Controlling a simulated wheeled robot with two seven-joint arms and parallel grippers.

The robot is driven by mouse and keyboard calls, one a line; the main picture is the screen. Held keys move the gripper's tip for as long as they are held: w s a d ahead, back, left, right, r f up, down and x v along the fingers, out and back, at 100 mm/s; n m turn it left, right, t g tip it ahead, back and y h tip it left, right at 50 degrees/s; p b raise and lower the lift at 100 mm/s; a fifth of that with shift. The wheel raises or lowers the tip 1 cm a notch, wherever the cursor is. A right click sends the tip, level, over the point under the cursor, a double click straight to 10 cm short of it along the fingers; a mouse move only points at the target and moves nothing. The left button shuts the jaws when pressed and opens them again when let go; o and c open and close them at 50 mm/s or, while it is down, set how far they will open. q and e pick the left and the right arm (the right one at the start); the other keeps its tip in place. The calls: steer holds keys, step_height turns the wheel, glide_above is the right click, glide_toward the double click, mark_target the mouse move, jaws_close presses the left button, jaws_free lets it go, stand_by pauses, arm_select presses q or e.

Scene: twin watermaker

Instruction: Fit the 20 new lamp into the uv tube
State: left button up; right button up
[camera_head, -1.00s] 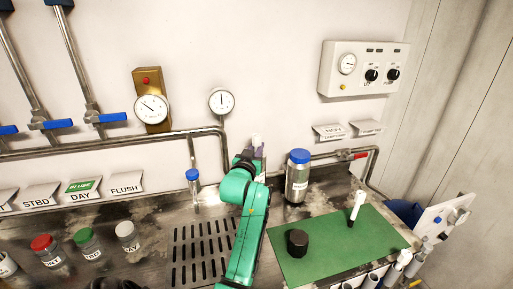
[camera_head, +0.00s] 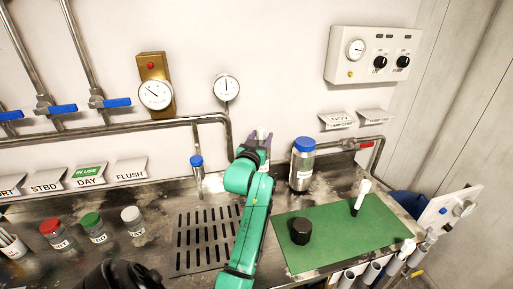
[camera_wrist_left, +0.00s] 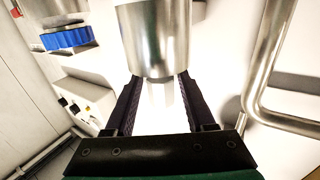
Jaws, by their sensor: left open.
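My left gripper (camera_head: 263,141) is open, reaching toward the wall just left of the steel bottle with a blue lid (camera_head: 303,165). In the left wrist view, my left gripper (camera_wrist_left: 163,105) has a shiny metal cylinder (camera_wrist_left: 155,38) between and beyond its fingers. A narrower pale tube (camera_wrist_left: 161,92) extends from the cylinder into the gap; I cannot tell whether it is the lamp or part of the uv tube. A white stick with a dark foot (camera_head: 361,196) stands on the green mat (camera_head: 335,260).
A black knob-like cap (camera_head: 301,231) sits on the mat. Several pale tubes (camera_head: 372,272) stand at the front right edge. A small blue-capped vial (camera_head: 197,172) and wall piping (camera_head: 150,126) lie left of my gripper. A drain grate (camera_head: 207,240) is in the counter.

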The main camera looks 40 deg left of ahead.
arm_select(q)
steer(key=b+v, duration=0.3)
steer(key=v, duration=1.1)
steer(key=shift+b, duration=0.4)
steer(key=shift+d, duration=0.1)
